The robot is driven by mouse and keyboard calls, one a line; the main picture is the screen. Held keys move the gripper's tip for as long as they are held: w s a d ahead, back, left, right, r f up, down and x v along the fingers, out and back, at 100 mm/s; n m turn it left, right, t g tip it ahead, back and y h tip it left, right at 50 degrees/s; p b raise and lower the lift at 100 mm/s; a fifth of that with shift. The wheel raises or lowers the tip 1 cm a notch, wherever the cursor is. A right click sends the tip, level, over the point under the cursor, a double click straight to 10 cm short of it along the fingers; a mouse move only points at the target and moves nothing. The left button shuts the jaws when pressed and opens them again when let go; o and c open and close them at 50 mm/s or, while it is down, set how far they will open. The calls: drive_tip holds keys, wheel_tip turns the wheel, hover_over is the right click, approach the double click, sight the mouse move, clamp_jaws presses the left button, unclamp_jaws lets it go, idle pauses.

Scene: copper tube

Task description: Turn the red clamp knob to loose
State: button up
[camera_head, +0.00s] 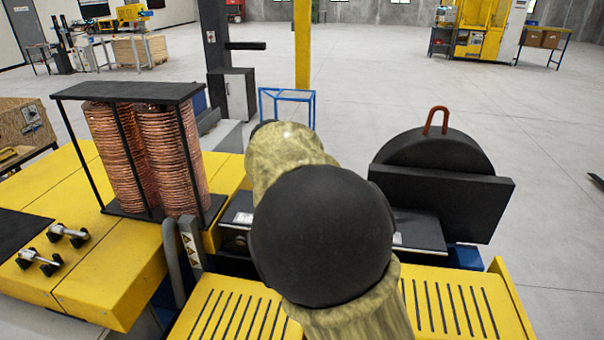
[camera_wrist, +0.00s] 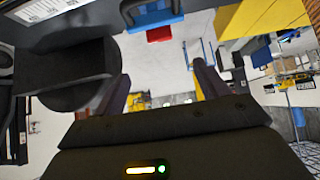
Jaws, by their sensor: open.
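In the wrist view a small red block (camera_wrist: 159,34) shows at the top centre, against a blue part (camera_wrist: 152,14). It may be the red clamp knob, but its shape is too small to be sure. My gripper (camera_wrist: 160,86) is open and empty. Its two dark fingers stand apart below the red block in the picture, with no contact seen. In the head view my arm covers the middle of the machine and hides my gripper and any red knob. A copper U-shaped tube (camera_head: 436,119) stands on top of a black disc (camera_head: 440,150) at the right.
The yellow machine bed (camera_head: 70,285) carries a rack of copper coils (camera_head: 155,155) at the left. A black plate (camera_head: 445,203) stands before the disc. A slotted yellow cover (camera_head: 460,300) is at the front right. Open grey floor lies behind.

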drive_tip(key=shift+s+r, duration=0.1)
drive_tip(key=shift+r, duration=0.05)
drive_tip(key=x, duration=1.7)
drive_tip(key=shift+w+p, duration=0.2)
drive_tip(key=shift+p, duration=0.2)
drive_tip(key=shift+a, duration=0.1)
drive_tip(key=c, duration=1)
